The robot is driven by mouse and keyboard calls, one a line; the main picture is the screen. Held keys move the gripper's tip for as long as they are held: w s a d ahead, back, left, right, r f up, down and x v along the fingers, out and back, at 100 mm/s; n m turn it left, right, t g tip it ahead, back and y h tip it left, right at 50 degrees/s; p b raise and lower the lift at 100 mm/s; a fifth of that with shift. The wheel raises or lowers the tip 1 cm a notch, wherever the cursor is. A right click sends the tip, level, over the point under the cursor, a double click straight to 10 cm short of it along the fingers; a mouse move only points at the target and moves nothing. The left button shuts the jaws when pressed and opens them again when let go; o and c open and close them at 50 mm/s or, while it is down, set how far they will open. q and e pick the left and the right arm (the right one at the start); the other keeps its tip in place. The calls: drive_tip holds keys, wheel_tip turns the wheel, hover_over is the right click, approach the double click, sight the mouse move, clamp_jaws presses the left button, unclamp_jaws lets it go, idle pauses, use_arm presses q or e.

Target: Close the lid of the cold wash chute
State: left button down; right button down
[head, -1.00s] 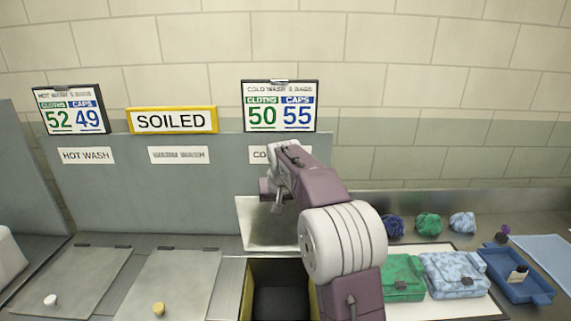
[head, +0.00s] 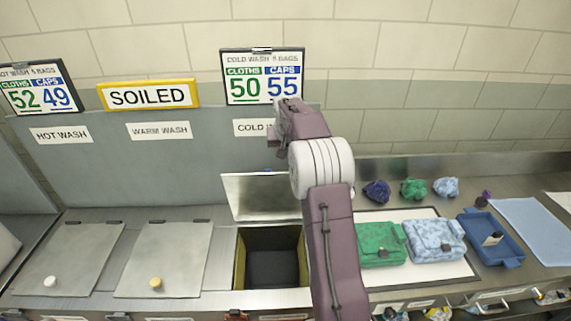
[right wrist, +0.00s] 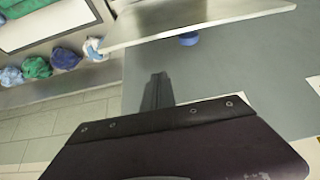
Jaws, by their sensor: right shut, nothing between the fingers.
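The cold wash chute (head: 240,262) is an open square hole with a dark inside. Its pale metal lid (head: 255,200) stands raised at the back of the hole, leaning toward the grey back panel. The lid's blue knob (head: 267,171) just shows at its top edge. My right gripper (head: 271,139) is above the lid, in front of the COLD WASH label, which my arm partly covers. In the right wrist view the shut, empty fingers (right wrist: 157,92) point toward the lid (right wrist: 200,18) and its blue knob (right wrist: 188,39), apart from both. My left gripper is out of view.
The hot wash lid (head: 75,257) and warm wash lid (head: 165,255) lie shut to the left. Green (head: 380,245) and light blue (head: 435,240) bags lie on a white mat at the right, with a blue tray (head: 490,240) and several rolled cloths (head: 413,189) nearby.

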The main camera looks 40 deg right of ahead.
sight(286, 174)
drive_tip(key=f, duration=0.1)
drive_tip(key=f+p, duration=0.1)
drive_tip(key=f, duration=0.1)
drive_tip(key=f+p, duration=0.1)
drive_tip(key=f, duration=0.1)
drive_tip(key=shift+s+a, duration=0.15)
drive_tip(key=shift+s, duration=0.15)
drive_tip(key=shift+s+a, duration=0.3)
drive_tip(key=shift+s, duration=0.1)
drive_tip(key=shift+f, duration=0.1)
